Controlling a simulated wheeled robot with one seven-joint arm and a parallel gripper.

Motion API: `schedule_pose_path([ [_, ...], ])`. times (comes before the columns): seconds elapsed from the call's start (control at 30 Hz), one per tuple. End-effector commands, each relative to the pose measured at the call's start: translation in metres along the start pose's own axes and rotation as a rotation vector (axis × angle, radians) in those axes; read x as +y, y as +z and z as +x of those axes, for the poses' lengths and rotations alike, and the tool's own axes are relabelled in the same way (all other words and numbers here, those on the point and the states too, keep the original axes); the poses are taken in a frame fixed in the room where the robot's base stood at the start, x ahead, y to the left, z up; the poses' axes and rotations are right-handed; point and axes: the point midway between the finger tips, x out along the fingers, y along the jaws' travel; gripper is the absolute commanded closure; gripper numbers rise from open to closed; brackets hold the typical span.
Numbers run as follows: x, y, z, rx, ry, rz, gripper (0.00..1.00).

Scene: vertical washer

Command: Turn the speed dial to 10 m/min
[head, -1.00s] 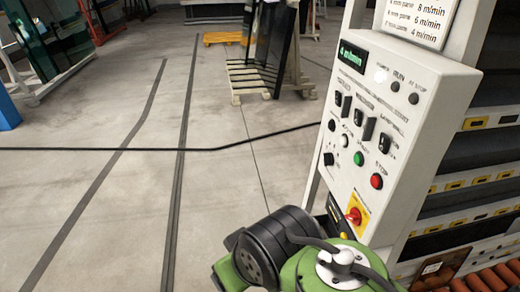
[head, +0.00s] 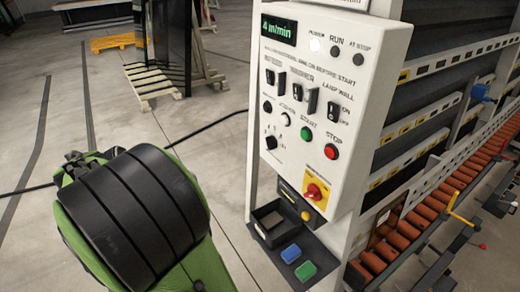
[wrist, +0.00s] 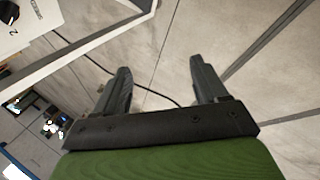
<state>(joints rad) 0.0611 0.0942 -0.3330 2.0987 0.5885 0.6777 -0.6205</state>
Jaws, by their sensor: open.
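The white control panel (head: 352,70) stands right of centre in the head view. Its green display (head: 279,30) reads 4 m/min. The speed dial appears to be the black knob (head: 271,142) at the panel's lower left, with small marks around it that are too small to read. In the wrist view my gripper (wrist: 160,80) is open and empty, over bare floor. A corner of a white panel with a black knob (wrist: 9,12) shows at the upper left there, apart from the fingers. In the head view my arm is left of the panel and the fingers are hidden.
The panel also carries switches, a green start button (head: 306,134), a red stop button (head: 331,151) and a red rotary switch (head: 314,191) on yellow. A dark tray (head: 322,257) with blue and green blocks juts out below. Orange rollers (head: 420,200) run at right.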

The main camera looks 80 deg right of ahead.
Motion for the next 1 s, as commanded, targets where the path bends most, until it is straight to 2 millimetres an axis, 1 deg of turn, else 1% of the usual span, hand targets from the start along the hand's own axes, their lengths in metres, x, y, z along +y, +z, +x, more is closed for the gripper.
schedule_pose_path([
  [0.03, 0.013, 0.0, 0.025, -0.072, 0.072, -0.015, 0.28],
  [0.07, 0.024, 0.001, 0.038, -0.118, 0.123, -0.029, 0.28],
  [0.1, 0.041, 0.003, 0.054, -0.187, 0.199, -0.052, 0.28],
  [0.17, 0.066, 0.008, 0.076, -0.305, 0.322, -0.101, 0.28],
  [0.2, 0.083, 0.012, 0.087, -0.389, 0.406, -0.14, 0.28],
  [0.23, 0.094, 0.014, 0.093, -0.453, 0.468, -0.173, 0.28],
  [0.3, 0.116, 0.018, 0.1, -0.595, 0.6, -0.248, 0.28],
  [0.33, 0.124, 0.019, 0.101, -0.65, 0.649, -0.279, 0.28],
  [0.4, 0.135, 0.019, 0.1, -0.755, 0.74, -0.338, 0.28],
  [0.5, 0.143, 0.017, 0.096, -0.843, 0.811, -0.388, 0.28],
  [0.57, 0.146, 0.018, 0.095, -0.863, 0.825, -0.399, 0.28],
  [0.67, 0.155, 0.024, 0.098, -0.866, 0.825, -0.399, 0.28],
  [0.77, 0.172, 0.036, 0.107, -0.867, 0.822, -0.395, 0.28],
  [1.0, 0.219, 0.067, 0.131, -0.864, 0.821, -0.395, 0.28],
])
